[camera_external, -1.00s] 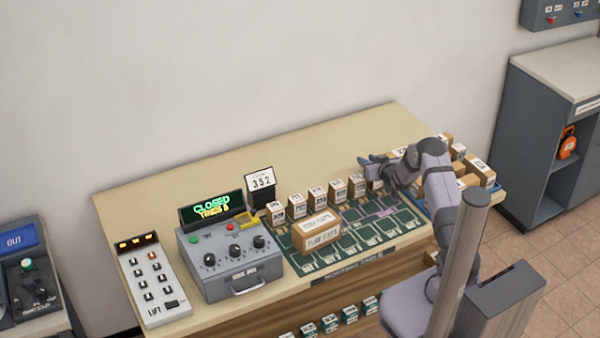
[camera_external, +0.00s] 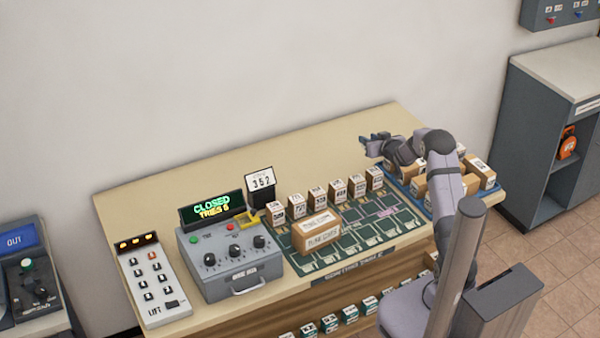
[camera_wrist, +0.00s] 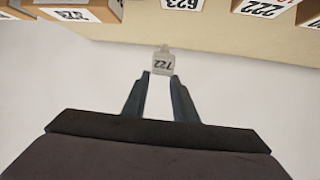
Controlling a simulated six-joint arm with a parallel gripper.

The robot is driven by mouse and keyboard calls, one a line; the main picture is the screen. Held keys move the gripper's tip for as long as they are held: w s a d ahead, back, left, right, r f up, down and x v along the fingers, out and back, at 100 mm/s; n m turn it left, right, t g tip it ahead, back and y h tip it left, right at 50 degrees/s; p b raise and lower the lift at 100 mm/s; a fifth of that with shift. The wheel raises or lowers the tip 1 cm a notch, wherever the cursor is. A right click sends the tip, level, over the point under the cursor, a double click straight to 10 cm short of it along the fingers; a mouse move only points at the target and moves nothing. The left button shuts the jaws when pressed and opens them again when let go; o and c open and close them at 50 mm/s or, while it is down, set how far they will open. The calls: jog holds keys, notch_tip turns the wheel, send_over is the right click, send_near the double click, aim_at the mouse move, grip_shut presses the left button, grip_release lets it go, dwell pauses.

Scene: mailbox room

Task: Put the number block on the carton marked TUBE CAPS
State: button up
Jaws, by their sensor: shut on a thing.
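My gripper (camera_external: 368,140) is raised above the back of the sorting desk, behind the row of blocks. The block is hard to make out in the external view. A large brown carton (camera_external: 318,238) with white labels stands on the green sorting board; its wording is too small to read surely. Other brown cartons are bunched at the right end of the desk, partly hidden by my arm.
Several small labelled boxes (camera_external: 337,190) stand in a row along the board's back edge. The desk's back strip (camera_external: 200,170) is clear.

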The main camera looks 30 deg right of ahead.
jog(key=shift+a+r, duration=0.1)
jog(key=shift+w+a+r+p, duration=0.15)
jog(key=shift+r+p, duration=0.1)
jog(key=shift+p, duration=0.1)
jog(key=s+a+r+n+y+p, duration=0.2)
jog(key=a+r+p, duration=0.5)
jog(key=r, duration=0.7)
jog(key=s+a+f+n+g+y, duration=0.2)
jog(key=s+a+n+y, duration=0.3)
jog(key=s+a, duration=0.6)
jog(key=s+a+f+n+g+y, duration=0.1)
jog(key=s+a+f+n+y, duration=0.3)
jog(key=s+a, duration=0.65)
jog(key=shift+y, duration=0.4)
jog(key=shift+w+a+f, duration=0.25)
jog(key=shift+w+f, duration=0.05)
jog(key=shift+f, duration=0.45)
jog(key=shift+w+a+f, duration=0.25)
jog(key=shift+w+f, duration=0.05)
jog(key=shift+f, duration=0.4)
jog(key=shift+w+a+f, duration=0.25)
jog(key=shift+w+f, duration=0.05)
jog(key=shift+f, duration=0.45)
jog(key=shift+f, duration=0.1)
